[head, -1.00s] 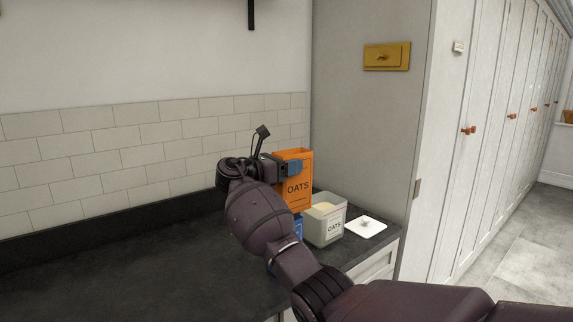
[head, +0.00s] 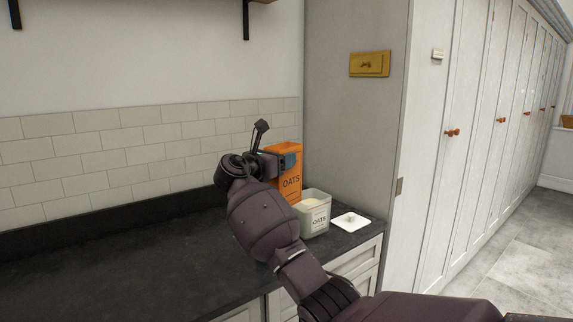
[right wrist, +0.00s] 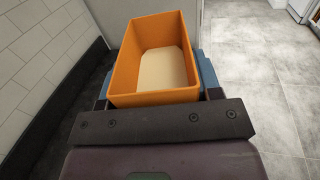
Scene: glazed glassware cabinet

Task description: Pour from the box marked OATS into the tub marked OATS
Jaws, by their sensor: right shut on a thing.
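The orange box marked OATS (head: 290,183) is held upright by my right gripper (head: 282,163), just left of and behind the tub. In the right wrist view the box (right wrist: 122,60) is open at the top, with pale contents (right wrist: 162,69) inside and blue fingers on both sides. The pale grey tub marked OATS (head: 318,221) stands open on the counter, with some pale contents showing in it. Whether the box bottom touches the counter is hidden by my arm and the tub. My left gripper is not in view.
A white square lid (head: 351,221) lies on the dark counter (head: 130,260), right of the tub near the edge. A tall grey panel (head: 345,130) closes the counter's right end, and a tiled wall (head: 110,150) runs behind. The counter's left side is clear.

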